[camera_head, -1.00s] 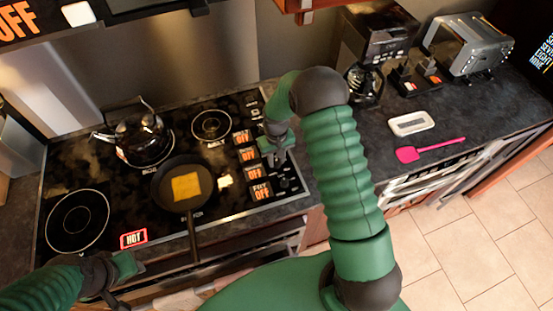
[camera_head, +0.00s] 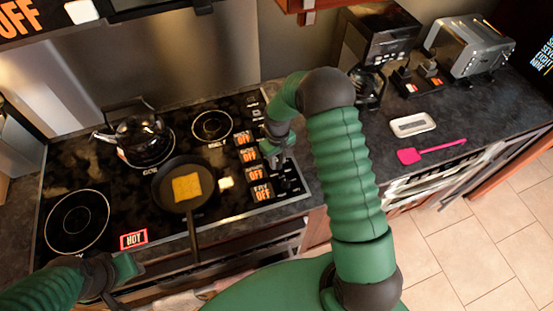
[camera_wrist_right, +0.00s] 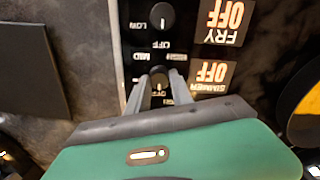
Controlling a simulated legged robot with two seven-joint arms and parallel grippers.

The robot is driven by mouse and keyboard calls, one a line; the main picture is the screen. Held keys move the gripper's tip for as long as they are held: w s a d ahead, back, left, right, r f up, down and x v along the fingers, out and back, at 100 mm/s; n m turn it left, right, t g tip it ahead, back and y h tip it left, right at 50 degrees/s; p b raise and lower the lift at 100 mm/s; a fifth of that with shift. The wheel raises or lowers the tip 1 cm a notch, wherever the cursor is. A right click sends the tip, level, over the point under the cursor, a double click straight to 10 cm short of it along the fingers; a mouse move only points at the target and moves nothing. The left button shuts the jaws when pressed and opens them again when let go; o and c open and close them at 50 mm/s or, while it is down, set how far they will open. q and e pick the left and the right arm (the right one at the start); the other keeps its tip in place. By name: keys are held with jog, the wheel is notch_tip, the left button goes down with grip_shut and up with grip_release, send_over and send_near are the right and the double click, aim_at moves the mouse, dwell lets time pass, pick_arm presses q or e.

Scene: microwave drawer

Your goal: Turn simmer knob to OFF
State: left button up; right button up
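The simmer knob (camera_wrist_right: 158,77) is a dark round knob with a light pointer line. In the right wrist view it sits between the two grey fingers of my right gripper (camera_wrist_right: 160,78), which stand apart on either side of it. I cannot tell whether they touch it. The simmer display (camera_wrist_right: 212,75) beside it reads OFF in orange; it also shows in the head view (camera_head: 254,174). In the head view my right gripper (camera_head: 276,160) points down at the control strip and hides the knob. My left gripper (camera_head: 118,275) is at the lower left, its fingers unclear.
The fry knob (camera_wrist_right: 160,17) and fry display (camera_wrist_right: 222,20), reading OFF, are adjacent. A pan (camera_head: 172,172) with a yellow slice (camera_head: 187,187) and a black kettle (camera_head: 145,135) stand on the cooktop. A pink spatula (camera_head: 430,150) lies on the right counter.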

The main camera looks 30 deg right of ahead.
aim_at(279, 163)
jog(key=o, duration=0.4)
jog(key=shift+s+r, duration=0.1)
jog(key=shift+s, duration=0.25)
jog(key=shift+w+r, duration=0.15)
jog(key=shift+w, duration=0.05)
pick_arm(q)
jog(key=f+b, duration=0.2)
jog(key=b, duration=0.1)
jog(key=shift+s+f, duration=0.25)
jog(key=shift+f, duration=0.15)
pick_arm(e)
notch_tip(279, 163, up, 16)
jog(key=shift+s+r, duration=0.1)
jog(key=shift+r, duration=0.15)
jog(key=shift+d, duration=0.1)
